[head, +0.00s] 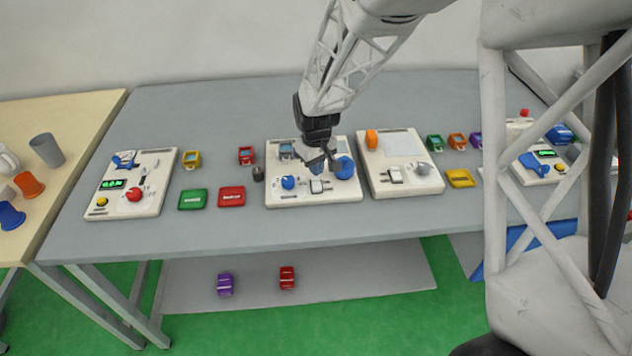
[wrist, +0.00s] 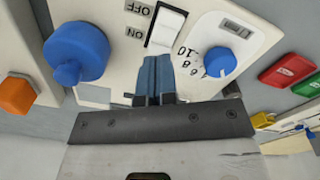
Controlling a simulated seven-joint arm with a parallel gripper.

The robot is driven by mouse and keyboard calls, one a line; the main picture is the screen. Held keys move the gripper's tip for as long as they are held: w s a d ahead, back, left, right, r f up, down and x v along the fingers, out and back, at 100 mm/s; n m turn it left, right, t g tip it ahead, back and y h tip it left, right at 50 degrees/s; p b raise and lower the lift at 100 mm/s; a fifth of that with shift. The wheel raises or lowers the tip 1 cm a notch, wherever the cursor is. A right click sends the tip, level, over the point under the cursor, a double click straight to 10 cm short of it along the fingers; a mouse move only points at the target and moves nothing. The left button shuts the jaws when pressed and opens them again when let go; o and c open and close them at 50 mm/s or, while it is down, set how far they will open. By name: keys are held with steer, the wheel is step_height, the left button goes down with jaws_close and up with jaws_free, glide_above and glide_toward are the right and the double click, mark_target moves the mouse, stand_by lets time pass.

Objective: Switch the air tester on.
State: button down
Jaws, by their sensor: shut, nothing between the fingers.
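The middle white panel (head: 283,203) lies on the grey table under my gripper (head: 316,168); I cannot read which device it is. It carries a white rocker switch (head: 318,186), a small blue dial knob (head: 288,182) and a large blue knob (head: 344,167). In the wrist view the rocker switch (wrist: 166,28) has OFF and ON labels beside it, and the dial knob (wrist: 222,61) has numbers around it. My gripper (wrist: 155,62) is shut and empty, its blue fingertips at the switch's near end, on the ON label's side. I cannot tell whether they touch it.
A panel with an orange knob (head: 371,139) stands close to the right, and one with a green display (head: 112,184) to the left. Red (head: 231,197) and green (head: 192,199) blocks lie between. The front table strip is clear.

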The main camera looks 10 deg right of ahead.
mark_target(318, 181)
steer(key=shift+f, duration=1.35)
stand_by(1.5)
steer(key=shift+r, duration=3.55)
steer(key=s+d+r+m+t, duration=0.1)
steer(key=s+d+r+m, duration=0.15)
steer(key=s+r, duration=0.4)
steer(key=s+d+r+m, duration=0.1)
steer(key=s+d+r, duration=0.3)
steer(key=s+r, duration=0.25)
steer(key=s+d+r+m, duration=0.1)
steer(key=s+d+r, duration=0.1)
steer(key=s, duration=0.7)
steer(key=s+d+r+m+t, duration=0.1)
steer(key=s+d+r, duration=0.1)
steer(key=s, duration=0.7)
steer(key=shift+s+d+m+t, duration=0.15)
steer(key=shift+d+m+t, duration=0.15)
steer(key=shift+d+m, duration=0.05)
